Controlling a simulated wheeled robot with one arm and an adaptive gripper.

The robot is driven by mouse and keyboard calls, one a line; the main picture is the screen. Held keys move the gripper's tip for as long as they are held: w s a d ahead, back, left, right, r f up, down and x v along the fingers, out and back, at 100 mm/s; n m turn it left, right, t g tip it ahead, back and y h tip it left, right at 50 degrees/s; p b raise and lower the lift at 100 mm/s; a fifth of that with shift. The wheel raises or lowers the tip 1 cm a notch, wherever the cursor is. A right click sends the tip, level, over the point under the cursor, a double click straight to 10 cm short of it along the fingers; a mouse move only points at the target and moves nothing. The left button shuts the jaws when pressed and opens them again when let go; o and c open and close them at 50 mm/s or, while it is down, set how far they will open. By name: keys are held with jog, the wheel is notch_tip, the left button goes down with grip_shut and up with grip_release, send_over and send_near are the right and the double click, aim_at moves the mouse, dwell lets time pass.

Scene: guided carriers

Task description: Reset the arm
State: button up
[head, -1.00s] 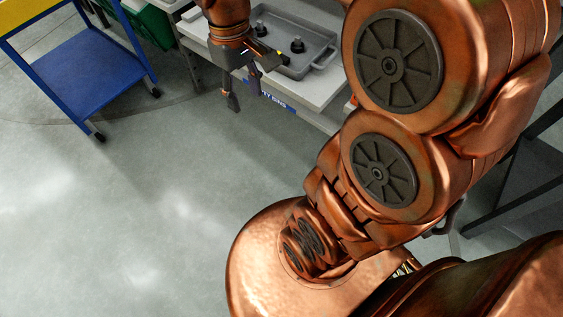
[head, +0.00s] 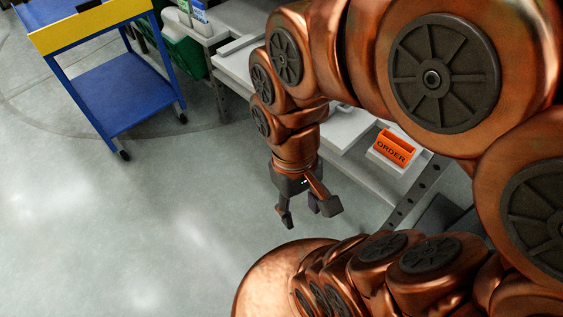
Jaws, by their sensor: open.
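My gripper (head: 305,212) hangs down at the end of my copper arm, near the middle of the head view. Its dark fingers are spread apart with nothing between them. It is over the bare floor, in front of the grey workbench (head: 352,180). My arm bends over the right half of the view and hides part of the bench.
A blue cart (head: 112,85) with a yellow top edge stands at the upper left. A green bin (head: 184,52) is beside it, by the bench. An orange box marked ORDER (head: 391,150) sits on the bench. The grey floor (head: 130,220) at left is clear.

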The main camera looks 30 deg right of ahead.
jog(key=s+p+v, duration=0.3)
jog(key=p+v, duration=0.9)
jog(key=v, duration=0.1)
jog(key=shift+w+r+t, duration=0.3)
jog(key=shift+w+t, duration=0.1)
jog(key=shift+c, duration=0.6)
jog(key=shift+d, duration=0.1)
